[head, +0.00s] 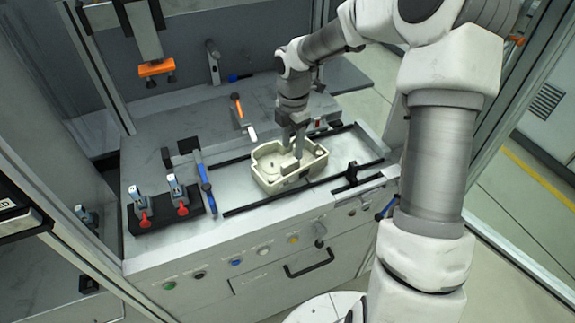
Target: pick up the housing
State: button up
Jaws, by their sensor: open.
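The housing (272,180) is a cream-coloured, open-topped box with a rounded pocket inside. It sits on the light metal worktop between two black rails. My gripper (298,150) points down at the housing's right part. Its jaws are open, and a finger appears to reach down into or just over the housing's open top. I cannot tell whether a finger touches a wall. The far right wall of the housing is partly hidden behind my gripper.
A black block with two red-tipped clamps (160,207) stands at the left. A blue-handled tool (203,182) lies beside it, and an orange-handled hammer (240,115) lies behind the housing. Black rails (262,200) run along the worktop. An orange fixture (156,68) hangs at the upper left.

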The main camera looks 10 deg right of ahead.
aim_at(294, 160)
jog(key=shift+s+d+f+b, duration=0.1)
jog(key=shift+f+b, duration=0.05)
jog(key=shift+f, duration=1.35)
jog(key=shift+s+d+f+b, duration=0.1)
jog(key=shift+f+b, duration=0.05)
jog(key=shift+f, duration=1.35)
grip_shut()
jog(key=shift+r, duration=0.1)
